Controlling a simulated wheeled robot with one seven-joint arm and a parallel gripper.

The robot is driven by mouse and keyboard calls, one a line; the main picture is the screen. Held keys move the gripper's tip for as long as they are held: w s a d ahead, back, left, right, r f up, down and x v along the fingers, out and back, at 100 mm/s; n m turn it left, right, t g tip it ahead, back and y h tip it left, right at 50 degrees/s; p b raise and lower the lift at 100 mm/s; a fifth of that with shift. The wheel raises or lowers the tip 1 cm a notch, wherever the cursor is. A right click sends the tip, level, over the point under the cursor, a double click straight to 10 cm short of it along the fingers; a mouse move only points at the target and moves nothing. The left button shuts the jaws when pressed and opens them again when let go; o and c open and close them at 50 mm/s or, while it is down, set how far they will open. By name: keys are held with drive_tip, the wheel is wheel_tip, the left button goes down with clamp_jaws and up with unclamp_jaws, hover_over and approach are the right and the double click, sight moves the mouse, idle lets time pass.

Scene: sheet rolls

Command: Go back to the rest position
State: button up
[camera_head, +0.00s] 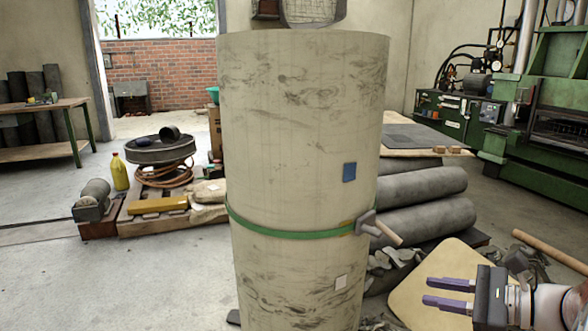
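My gripper (449,292) is at the lower right, with its two purple fingers apart and pointing left. Nothing is between the fingers. A tall pale sheet roll (300,130) stands upright in the middle, with a green strap (285,234) around it. A tool with a wooden handle (384,230) is at the strap's right side.
Grey rolls (425,186) lie stacked behind the standing roll at right. A tan board (420,290) is behind my gripper, and a wooden pole (550,251) is nearby. A green machine (545,110) stands at far right. Open floor (150,270) lies at left.

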drive_tip(key=s+a+f+n+g+h, duration=0.35)
drive_tip(key=s+a+n+g, duration=0.2)
drive_tip(key=a+n, duration=0.35)
drive_tip(key=s+a+n+t+h, duration=0.1)
drive_tip(key=s+n+t+h, duration=0.1)
drive_tip(key=s+n+h, duration=0.6)
drive_tip(key=n, duration=0.4)
drive_tip(key=shift+a+f+h, duration=0.35)
drive_tip(key=shift+a, duration=0.05)
